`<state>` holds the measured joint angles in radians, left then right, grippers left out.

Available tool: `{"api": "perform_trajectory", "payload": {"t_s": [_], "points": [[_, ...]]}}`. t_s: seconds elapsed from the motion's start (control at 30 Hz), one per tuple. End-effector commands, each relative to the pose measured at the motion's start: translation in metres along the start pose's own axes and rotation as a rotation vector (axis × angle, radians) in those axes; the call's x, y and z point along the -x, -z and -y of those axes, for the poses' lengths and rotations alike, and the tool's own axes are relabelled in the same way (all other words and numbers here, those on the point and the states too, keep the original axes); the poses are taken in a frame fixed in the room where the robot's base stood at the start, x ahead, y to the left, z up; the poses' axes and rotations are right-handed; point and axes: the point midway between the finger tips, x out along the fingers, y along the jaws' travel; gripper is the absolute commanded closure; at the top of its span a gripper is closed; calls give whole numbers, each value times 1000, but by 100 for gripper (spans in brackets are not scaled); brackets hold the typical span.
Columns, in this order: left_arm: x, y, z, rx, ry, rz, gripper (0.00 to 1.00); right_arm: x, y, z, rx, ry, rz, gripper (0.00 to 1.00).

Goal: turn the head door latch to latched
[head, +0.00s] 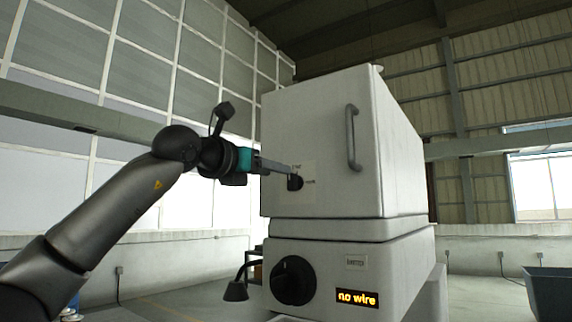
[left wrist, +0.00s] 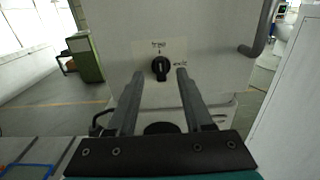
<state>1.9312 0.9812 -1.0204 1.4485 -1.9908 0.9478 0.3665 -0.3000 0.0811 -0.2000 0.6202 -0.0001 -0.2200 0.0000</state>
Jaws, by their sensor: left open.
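The head door latch (head: 295,183) is a small black knob on a pale label plate, low on the left of the white machine's door. In the left wrist view the latch (left wrist: 160,68) looks upright, in line with the mark above it; a second mark is to its right. The lettering is too small to read surely. My left gripper (head: 291,172) reaches the plate from the left. In the left wrist view its open fingers (left wrist: 160,74) stand either side of the knob, with gaps and no clear contact. My right gripper is not in view.
The door has a grey vertical handle (head: 352,138) right of the latch. Below are a large black dial (head: 293,281) and a display (head: 357,298) reading "no wire". A dark bin (head: 547,291) stands at right. A green cabinet (left wrist: 85,58) is left in the wrist view.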

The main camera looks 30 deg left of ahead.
Motion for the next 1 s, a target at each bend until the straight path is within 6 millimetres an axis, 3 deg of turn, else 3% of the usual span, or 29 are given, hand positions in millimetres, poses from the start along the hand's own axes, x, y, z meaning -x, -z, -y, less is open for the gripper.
{"api": "perform_trajectory", "payload": {"t_s": [0.1, 0.3, 0.7, 1.0], "points": [[-24, -3, 0, 1, 0, -3, 49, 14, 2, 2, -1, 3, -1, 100], [-48, -2, 0, 1, 0, 0, 49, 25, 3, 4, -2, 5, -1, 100], [-56, 0, 0, 0, 0, 1, 49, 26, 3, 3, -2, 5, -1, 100], [-55, 0, 0, 0, 0, 1, 80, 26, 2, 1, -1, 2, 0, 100]]}}
